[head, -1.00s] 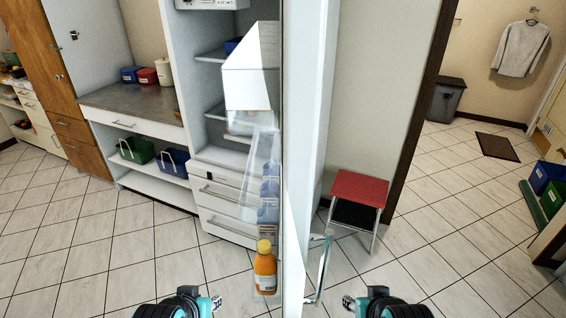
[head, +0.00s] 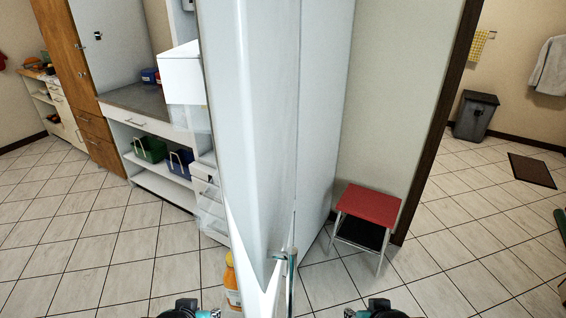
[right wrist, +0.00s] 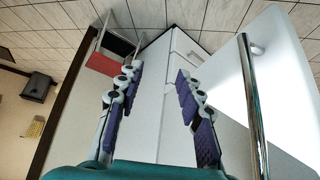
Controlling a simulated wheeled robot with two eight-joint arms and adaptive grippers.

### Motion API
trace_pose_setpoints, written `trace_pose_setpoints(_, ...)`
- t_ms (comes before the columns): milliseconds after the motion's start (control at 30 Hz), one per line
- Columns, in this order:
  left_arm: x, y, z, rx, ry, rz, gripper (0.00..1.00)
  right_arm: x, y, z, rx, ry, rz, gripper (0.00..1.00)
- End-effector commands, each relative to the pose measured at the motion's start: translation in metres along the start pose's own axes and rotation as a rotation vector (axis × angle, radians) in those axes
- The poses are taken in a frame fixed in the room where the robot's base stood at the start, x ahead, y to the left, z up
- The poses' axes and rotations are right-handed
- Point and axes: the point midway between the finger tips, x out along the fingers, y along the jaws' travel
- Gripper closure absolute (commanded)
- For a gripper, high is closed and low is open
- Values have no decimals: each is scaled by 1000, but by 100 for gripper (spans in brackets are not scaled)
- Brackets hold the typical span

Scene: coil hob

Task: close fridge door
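The white fridge door (head: 245,130) stands open in the middle of the head view, and its outer face is turned partly towards me. Its metal handle (head: 291,268) is low on the door; it shows in the right wrist view as a long bar (right wrist: 252,110) right of the fingers. The fridge side (head: 318,110) is behind the door. My right gripper (right wrist: 157,88) is open and empty, apart from the handle. In the head view only its tip (head: 350,313) shows. My left gripper (head: 213,314) is at the bottom edge, mostly cut off, its fingers unclear.
An orange bottle (head: 232,288) and clear door bins (head: 211,208) are on the door's inner side. A red-topped step stool (head: 367,205) stands right of the fridge. A low cabinet (head: 165,185) is at left. Tiled floor is clear at left and right.

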Motion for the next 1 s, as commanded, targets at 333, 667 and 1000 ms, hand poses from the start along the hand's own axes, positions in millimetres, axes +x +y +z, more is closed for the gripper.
trace_pose_setpoints(333, -70, 0, -50, 0, 0, 0, 69, -56, -18, -64, 521, -193, -100, 100)
trace_pose_setpoints(667, -168, 0, -120, 0, 0, 0, 69, -128, -53, -168, 1359, -637, -187, 100)
trace_pose_setpoints(1000, -220, 0, -157, 0, 0, 0, 69, -166, -62, -228, 1791, -1000, -157, 100)
